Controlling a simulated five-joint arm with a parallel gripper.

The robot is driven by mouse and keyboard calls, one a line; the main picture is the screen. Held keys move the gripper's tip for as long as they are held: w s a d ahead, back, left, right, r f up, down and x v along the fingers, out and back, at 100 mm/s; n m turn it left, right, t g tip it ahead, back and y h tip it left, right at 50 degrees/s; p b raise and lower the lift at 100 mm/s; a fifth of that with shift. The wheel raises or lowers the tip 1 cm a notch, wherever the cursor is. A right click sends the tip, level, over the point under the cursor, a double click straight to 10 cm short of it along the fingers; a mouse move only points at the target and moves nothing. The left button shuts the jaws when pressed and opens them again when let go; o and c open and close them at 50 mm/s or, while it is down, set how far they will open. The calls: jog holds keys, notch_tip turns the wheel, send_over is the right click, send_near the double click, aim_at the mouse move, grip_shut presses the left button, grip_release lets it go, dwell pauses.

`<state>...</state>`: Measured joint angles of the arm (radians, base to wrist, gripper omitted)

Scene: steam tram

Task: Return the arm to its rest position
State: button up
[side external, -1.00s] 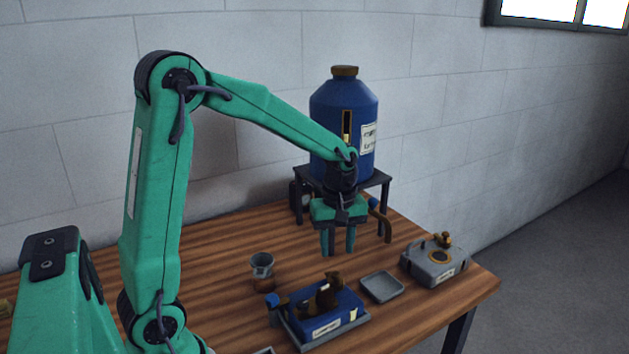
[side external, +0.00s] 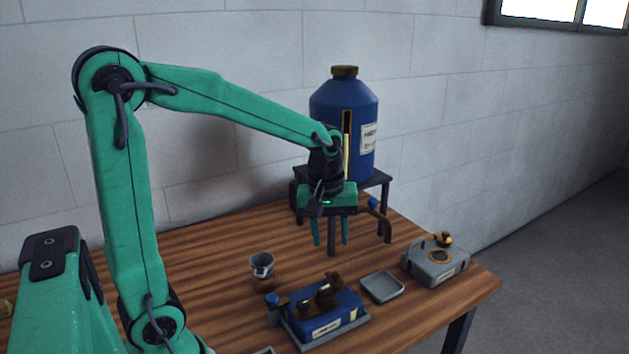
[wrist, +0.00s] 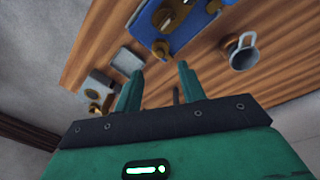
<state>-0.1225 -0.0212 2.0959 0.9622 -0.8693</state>
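My gripper (side external: 331,232) hangs above the wooden table (side external: 215,262), fingers pointing down, in front of the blue tank's stand. In the wrist view my gripper (wrist: 160,82) has its two green fingers apart with nothing between them. The arm is raised and bent at the elbow, reaching right over the table. The gripper touches nothing that I can see.
A blue tank (side external: 329,104) on a dark stand (side external: 377,182) with a tap (side external: 381,222) is close behind the gripper. Below are a grey jug (side external: 262,264), a blue device (side external: 336,318), a grey tray (side external: 383,287) and a grey box (side external: 436,266). Air above the table's left side is clear.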

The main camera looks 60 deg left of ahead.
jog(key=s+d+r+m+t, duration=0.2)
jog(key=s+m, duration=0.3)
jog(key=s, duration=0.1)
jog(key=s+d+r+m+t, duration=0.2)
jog(key=s+r+m, duration=0.1)
jog(key=s+m, duration=0.3)
jog(key=shift+s+d+r, duration=0.15)
jog(key=shift+s+r, duration=0.2)
jog(key=shift+s, duration=0.05)
dwell(0.7)
